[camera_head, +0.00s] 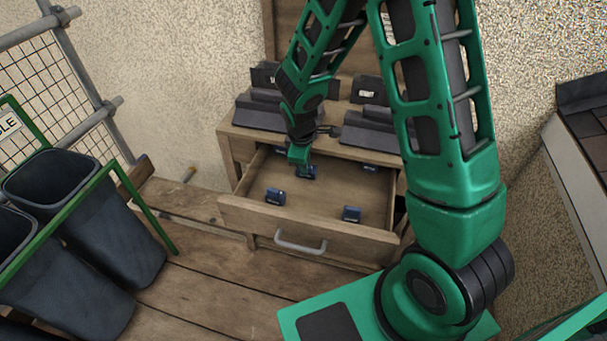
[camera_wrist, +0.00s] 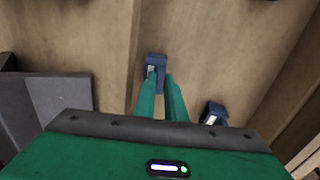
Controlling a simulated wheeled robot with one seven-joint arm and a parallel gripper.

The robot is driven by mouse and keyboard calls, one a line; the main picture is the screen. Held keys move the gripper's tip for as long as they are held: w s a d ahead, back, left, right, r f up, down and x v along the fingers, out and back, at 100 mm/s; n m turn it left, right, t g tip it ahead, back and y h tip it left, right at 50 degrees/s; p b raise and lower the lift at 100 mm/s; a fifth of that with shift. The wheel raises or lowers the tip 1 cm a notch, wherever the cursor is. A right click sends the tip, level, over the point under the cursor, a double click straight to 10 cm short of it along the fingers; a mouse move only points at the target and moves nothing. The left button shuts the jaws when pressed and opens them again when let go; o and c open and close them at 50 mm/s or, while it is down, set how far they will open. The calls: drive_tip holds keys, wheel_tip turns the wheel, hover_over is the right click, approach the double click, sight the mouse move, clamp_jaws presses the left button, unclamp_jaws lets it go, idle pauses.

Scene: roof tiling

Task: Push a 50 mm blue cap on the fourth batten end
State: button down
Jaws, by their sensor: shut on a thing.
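My gripper (camera_head: 301,167) reaches down into an open wooden drawer (camera_head: 300,220) and is shut on a blue cap (camera_head: 308,173). In the wrist view the held cap (camera_wrist: 155,60) sits at the tips of my green fingers (camera_wrist: 160,80). Its size cannot be read. Other blue caps lie in the drawer: one at the front left (camera_head: 275,196), one at the front right (camera_head: 351,214) and one at the back right (camera_head: 370,167). A cap with a pale label (camera_wrist: 214,114) is beside my fingers in the wrist view. I cannot make out the batten ends.
Dark grey stacked pieces (camera_head: 262,108) stand on the wooden cabinet top, with more (camera_head: 368,127) on the right. Dark bins (camera_head: 95,220) in a green frame stand at left near a mesh guard (camera_head: 40,65). A dark-tiled roof edge (camera_head: 585,120) is at far right.

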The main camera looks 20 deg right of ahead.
idle(0.4)
drive_tip(key=shift+r, duration=2.5)
drive_tip(key=shift+a, duration=0.1)
